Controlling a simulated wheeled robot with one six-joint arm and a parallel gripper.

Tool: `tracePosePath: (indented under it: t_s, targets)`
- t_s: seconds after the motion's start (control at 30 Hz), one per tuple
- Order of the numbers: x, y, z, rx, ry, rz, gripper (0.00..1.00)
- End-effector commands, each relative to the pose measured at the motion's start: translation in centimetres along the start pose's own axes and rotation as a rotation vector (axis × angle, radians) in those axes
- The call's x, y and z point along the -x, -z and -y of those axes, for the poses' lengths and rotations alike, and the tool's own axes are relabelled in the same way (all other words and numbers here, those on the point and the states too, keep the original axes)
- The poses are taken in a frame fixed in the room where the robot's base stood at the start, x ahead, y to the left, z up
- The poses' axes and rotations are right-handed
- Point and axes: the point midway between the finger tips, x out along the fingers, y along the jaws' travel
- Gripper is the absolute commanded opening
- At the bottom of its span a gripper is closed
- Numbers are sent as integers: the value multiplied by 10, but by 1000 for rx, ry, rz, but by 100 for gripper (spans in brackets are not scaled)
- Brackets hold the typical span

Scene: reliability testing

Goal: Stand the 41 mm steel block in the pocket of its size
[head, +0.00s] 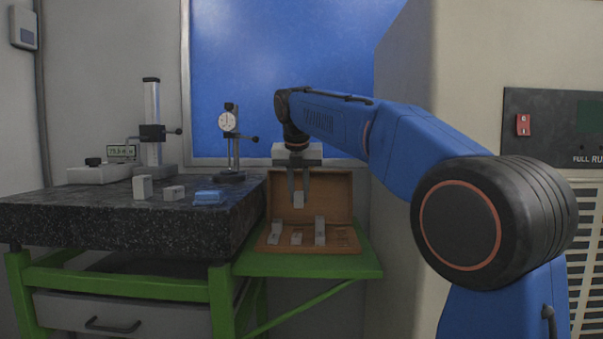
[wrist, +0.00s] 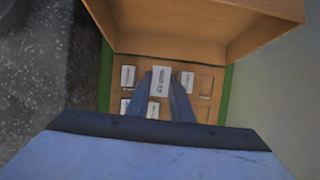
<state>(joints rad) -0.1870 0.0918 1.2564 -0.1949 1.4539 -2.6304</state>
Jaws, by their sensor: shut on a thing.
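My gripper (head: 299,196) is shut on a steel block (head: 299,201) and holds it upright above the wooden case. In the wrist view the held block (wrist: 161,80) sits between the two fingers, with a dark marking too blurred to read. The open wooden case (head: 345,246) lies below, its lid (head: 335,187) raised behind. Several other steel blocks stand in it, among them one at the left (wrist: 128,76) and one right of the held block (wrist: 187,80). An empty pocket (wrist: 206,87) shows at the right. The held block and fingers hide part of the case.
The case rests on a green shelf (head: 368,264) beside the dark granite table (head: 90,217). On the granite are a taller steel block (head: 142,188), a lower one (head: 174,193), a blue item (head: 209,197), a dial gauge stand (head: 230,150) and a height gauge (head: 152,130).

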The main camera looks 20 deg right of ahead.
Motion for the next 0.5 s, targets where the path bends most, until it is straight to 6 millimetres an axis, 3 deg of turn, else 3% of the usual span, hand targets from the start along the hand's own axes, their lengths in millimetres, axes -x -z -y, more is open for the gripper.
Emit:
tracePosePath:
  t_s: [0.5]
  targets:
    - [-40, 13, -1, 19, -10, 1, 0]
